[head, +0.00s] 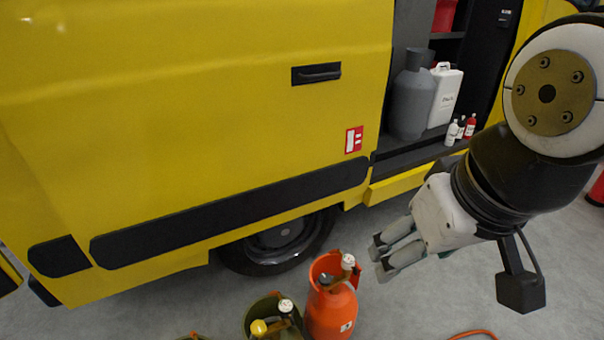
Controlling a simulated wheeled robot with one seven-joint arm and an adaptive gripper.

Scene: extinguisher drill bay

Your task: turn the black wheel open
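My gripper (381,259) hangs at the right of the head view, pointing left, with a narrow gap between its two fingers. Nothing shows between them. An orange gas cylinder (331,312) stands on the floor below and left of the fingertips, apart from them. It has a pale knob (348,261) on top and a small dark part (326,280) inside its collar. I cannot tell whether that dark part is the black wheel. A dark olive cylinder (262,319) with a pale knob and a yellow knob stands beside it, cut off by the frame's bottom edge.
A yellow van (190,110) with a black tyre (278,246) fills the back. Its open bay holds a grey cylinder (412,95), a white canister (445,95) and small bottles (470,126). An orange hose (473,334) lies at the bottom. Grey floor (420,310) is clear below my gripper.

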